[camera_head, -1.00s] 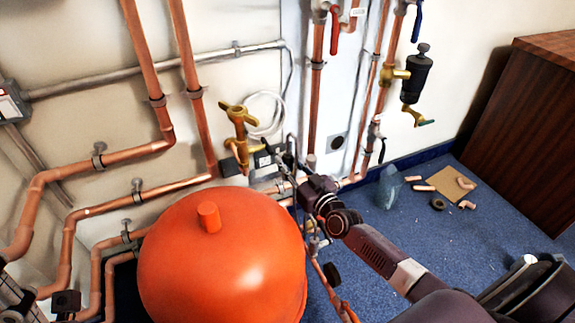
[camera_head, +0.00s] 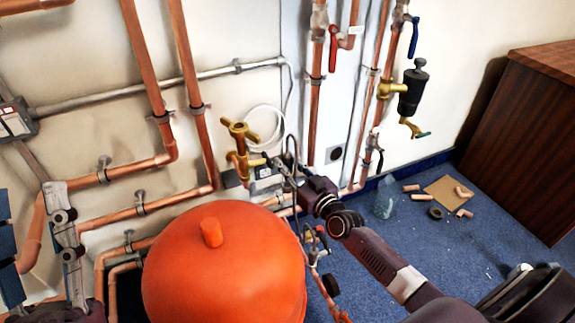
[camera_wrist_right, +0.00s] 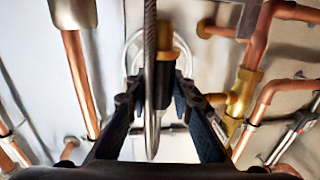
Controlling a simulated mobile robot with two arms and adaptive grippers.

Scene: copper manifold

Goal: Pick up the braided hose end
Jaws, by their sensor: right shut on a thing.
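The braided hose (camera_head: 291,150) is a thin grey loop rising beside the right gripper in the head view. In the right wrist view the braided hose (camera_wrist_right: 150,50) runs down the middle, close to the camera. My right gripper (camera_head: 268,163) is shut on the hose end. In the right wrist view, a dark piece with a brass-coloured band (camera_wrist_right: 167,55) shows between its fingers, partly hidden by the hose. My left gripper (camera_head: 30,200) is at the left edge of the head view, its two fingers apart, with nothing seen between them.
An orange round tank (camera_head: 220,265) stands in front of the right gripper. A brass valve (camera_head: 241,140) and copper pipes (camera_head: 200,115) are on the wall close by. Pipe offcuts and cardboard (camera_head: 445,192) lie on the blue floor at right, near a wooden cabinet (camera_head: 525,140).

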